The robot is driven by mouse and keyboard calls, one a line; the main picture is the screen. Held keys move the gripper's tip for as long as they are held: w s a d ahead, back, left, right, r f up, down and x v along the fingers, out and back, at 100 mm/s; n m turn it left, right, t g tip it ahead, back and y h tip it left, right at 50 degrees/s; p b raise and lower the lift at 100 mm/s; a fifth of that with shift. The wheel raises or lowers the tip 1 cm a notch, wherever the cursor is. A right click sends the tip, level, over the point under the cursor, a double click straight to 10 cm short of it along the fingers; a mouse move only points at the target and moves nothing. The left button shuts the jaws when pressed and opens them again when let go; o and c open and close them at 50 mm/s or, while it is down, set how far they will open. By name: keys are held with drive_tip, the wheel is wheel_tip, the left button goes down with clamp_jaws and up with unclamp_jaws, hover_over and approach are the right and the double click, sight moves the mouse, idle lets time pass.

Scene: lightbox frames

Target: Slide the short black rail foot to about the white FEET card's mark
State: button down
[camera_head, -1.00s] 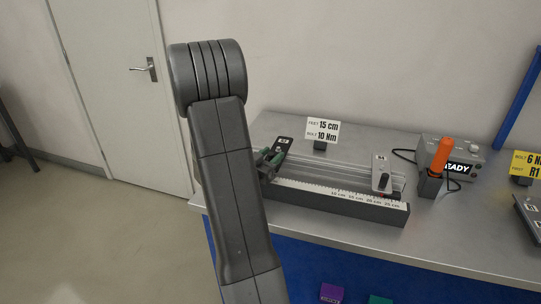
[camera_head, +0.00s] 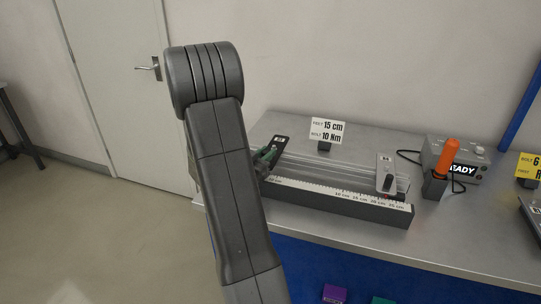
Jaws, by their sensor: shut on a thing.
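The short black rail foot (camera_head: 280,141), with a small white label, sits at the left end of the silver rail. My gripper (camera_head: 266,161), dark with green parts, is shut on this foot; the fingertips are partly hidden behind my arm. The white card (camera_head: 327,131) stands behind the rail and reads FEET 15 cm, BOLT 10 Nm. A white scale (camera_head: 325,189) runs along the rail's front edge; marks of 10 to 25 cm are readable on its right part. My arm hides the scale's left end.
A grey foot (camera_head: 386,163) with a black knob stands at the rail's right end. An orange-handled tool (camera_head: 447,154) stands upright right of it, before a grey box (camera_head: 474,163) showing READY. A yellow card (camera_head: 528,168) is at the right edge. Bare bench lies in front of the rail.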

drive_tip(key=c, duration=1.4)
unclamp_jaws()
drive_tip(key=shift+o, duration=0.2)
drive_tip(key=b+v, duration=0.1)
drive_tip(key=v, duration=1.2)
drive_tip(key=shift+s, duration=0.4)
drive_tip(key=shift+a, duration=0.1)
drive_tip(key=p+x, duration=0.1)
drive_tip(key=x, duration=1.2)
drive_tip(key=shift+w, duration=0.3)
drive_tip(key=shift+w+d, duration=0.1)
drive_tip(key=shift+d, duration=0.5)
